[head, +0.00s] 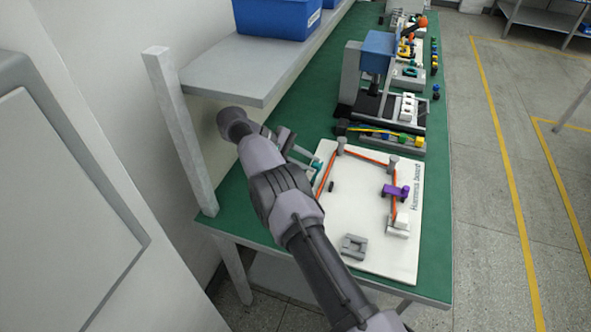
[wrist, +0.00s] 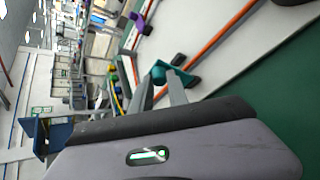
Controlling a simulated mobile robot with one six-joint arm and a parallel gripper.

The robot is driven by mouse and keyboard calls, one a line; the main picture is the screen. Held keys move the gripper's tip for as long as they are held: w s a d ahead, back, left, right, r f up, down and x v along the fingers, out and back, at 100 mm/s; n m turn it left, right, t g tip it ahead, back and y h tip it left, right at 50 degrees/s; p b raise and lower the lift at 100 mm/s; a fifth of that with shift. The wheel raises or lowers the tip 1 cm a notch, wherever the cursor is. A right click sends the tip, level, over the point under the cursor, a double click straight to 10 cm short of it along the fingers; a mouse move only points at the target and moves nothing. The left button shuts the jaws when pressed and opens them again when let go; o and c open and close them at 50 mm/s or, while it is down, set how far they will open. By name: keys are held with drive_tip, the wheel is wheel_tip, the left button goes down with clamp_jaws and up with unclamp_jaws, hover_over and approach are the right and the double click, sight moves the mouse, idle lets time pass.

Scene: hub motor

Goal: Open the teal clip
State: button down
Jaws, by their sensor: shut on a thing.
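The teal clip (wrist: 172,75) shows in the wrist view at the tips of my gripper (wrist: 160,88). My gripper's two fingers are closed on a teal part of it. In the head view a bit of the teal clip (head: 318,166) shows at the board's left edge, near my gripper (head: 309,160), and my arm hides part of that area. I cannot tell from these views how far the clip is open.
A purple clip (head: 396,191) stands on the right part of the board (head: 390,250). A grey block (head: 353,246) lies near the board's front. A shelf (head: 225,80) with a blue bin (head: 275,15) overhangs the green table behind my arm.

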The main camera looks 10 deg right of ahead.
idle(0.3)
drive_tip(key=c, duration=1.3)
unclamp_jaws()
